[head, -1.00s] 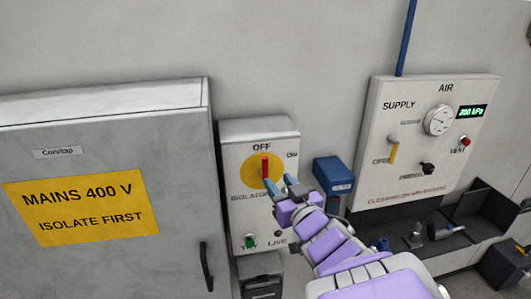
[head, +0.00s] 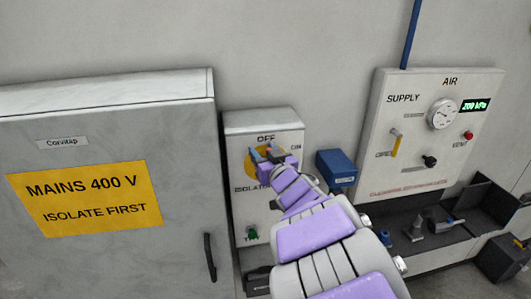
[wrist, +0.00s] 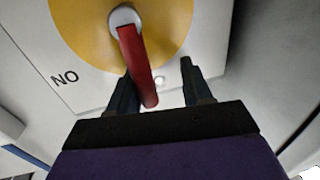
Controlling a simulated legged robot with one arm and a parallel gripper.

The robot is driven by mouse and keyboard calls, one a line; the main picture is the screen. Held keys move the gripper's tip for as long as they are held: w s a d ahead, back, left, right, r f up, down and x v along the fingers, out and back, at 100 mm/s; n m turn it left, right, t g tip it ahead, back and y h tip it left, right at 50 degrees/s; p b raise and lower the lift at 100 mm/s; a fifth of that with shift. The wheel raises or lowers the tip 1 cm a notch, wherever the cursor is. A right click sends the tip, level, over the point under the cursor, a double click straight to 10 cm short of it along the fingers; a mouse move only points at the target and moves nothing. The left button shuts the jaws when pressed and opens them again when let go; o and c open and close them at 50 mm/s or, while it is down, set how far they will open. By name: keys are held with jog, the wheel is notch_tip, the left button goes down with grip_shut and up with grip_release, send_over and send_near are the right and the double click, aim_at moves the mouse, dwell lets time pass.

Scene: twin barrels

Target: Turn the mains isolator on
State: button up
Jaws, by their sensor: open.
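The mains isolator is a grey box (head: 284,122) with a yellow disc (head: 250,166) marked OFF at its top and ON at its right. Its red handle (wrist: 137,62) extends from a round hub on the disc (wrist: 75,30). In the wrist view the ON lettering is inverted at left, and the handle points down, away from it, toward the OFF side. My gripper (head: 264,154) is open at the disc and mostly covers the handle in the head view. In the wrist view the handle lies between my fingers (wrist: 158,72), nearer the left one; contact cannot be told.
A large grey cabinet (head: 100,120) with a yellow MAINS 400 V sign stands at left. A blue box (head: 336,168) is close right of the isolator. An air supply panel (head: 470,130) and dark trays (head: 470,215) are farther right. A green button (head: 251,233) is below.

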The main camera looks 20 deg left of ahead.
jog(key=shift+w+d, duration=0.2)
jog(key=shift+d, duration=0.1)
jog(key=shift+d+r, duration=0.1)
jog(key=shift+d, duration=0.6)
jog(key=c, duration=0.3)
jog(key=shift+s, duration=0.1)
jog(key=c, duration=0.3)
jog(key=shift+s+a+r, duration=0.1)
jog(key=shift+s+a, duration=0.05)
jog(key=shift+a, duration=0.05)
grip_shut()
